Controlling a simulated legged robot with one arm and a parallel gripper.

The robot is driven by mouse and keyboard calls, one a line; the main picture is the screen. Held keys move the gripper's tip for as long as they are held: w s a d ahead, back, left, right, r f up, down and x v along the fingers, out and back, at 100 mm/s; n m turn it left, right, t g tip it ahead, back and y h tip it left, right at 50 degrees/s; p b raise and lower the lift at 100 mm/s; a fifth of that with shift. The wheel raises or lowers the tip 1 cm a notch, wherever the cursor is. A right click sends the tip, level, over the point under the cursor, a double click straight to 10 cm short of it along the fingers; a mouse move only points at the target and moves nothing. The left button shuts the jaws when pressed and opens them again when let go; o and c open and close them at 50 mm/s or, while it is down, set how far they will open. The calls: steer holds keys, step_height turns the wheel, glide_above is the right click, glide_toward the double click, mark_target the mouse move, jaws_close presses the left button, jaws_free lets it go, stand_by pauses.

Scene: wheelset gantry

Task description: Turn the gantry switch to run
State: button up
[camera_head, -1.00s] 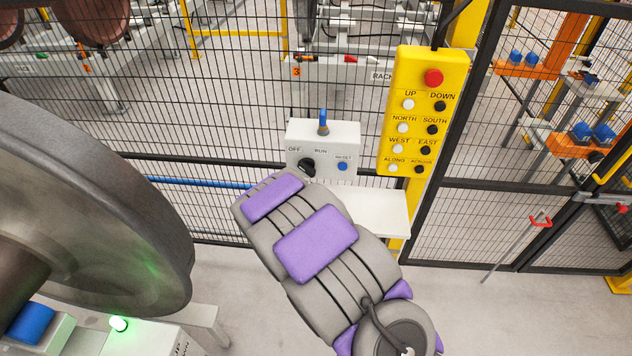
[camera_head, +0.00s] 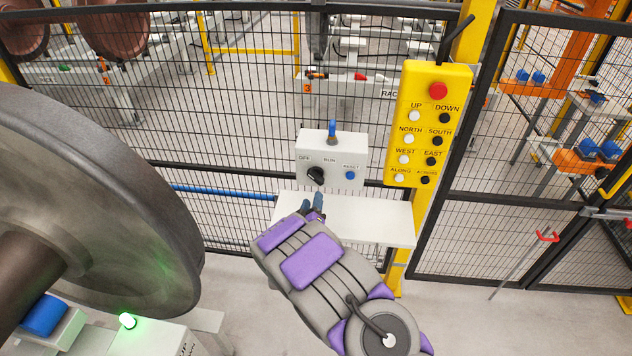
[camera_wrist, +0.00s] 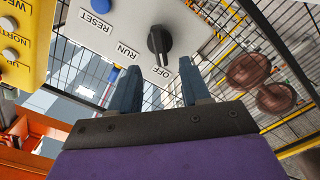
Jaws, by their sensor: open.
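The gantry switch is a black rotary knob (camera_head: 315,174) on a white control box (camera_head: 345,160) marked OFF, RUN and RESET. In the wrist view the knob (camera_wrist: 158,44) shows upside down, with its pointer end towards the OFF label. My gripper (camera_head: 313,204) is just below the box in the head view. In the wrist view my gripper (camera_wrist: 160,85) has its two blue-grey fingers apart, one on each side below the knob. The fingers are empty and do not appear to touch the knob.
A blue RESET button (camera_head: 350,175) is right of the knob. A blue-handled part (camera_head: 332,129) stands on top of the box. A white shelf (camera_head: 370,215) lies under it. A yellow pendant (camera_head: 428,125) hangs at right. A large wheel (camera_head: 110,190) fills the left.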

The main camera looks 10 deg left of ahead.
mark_target(316, 181)
steer(key=w+b, duration=0.1)
steer(key=w, duration=0.8)
steer(key=shift+d+f, duration=0.1)
steer(key=shift+w, duration=1)
steer(key=c, duration=0.8)
steer(key=shift+o, duration=0.2)
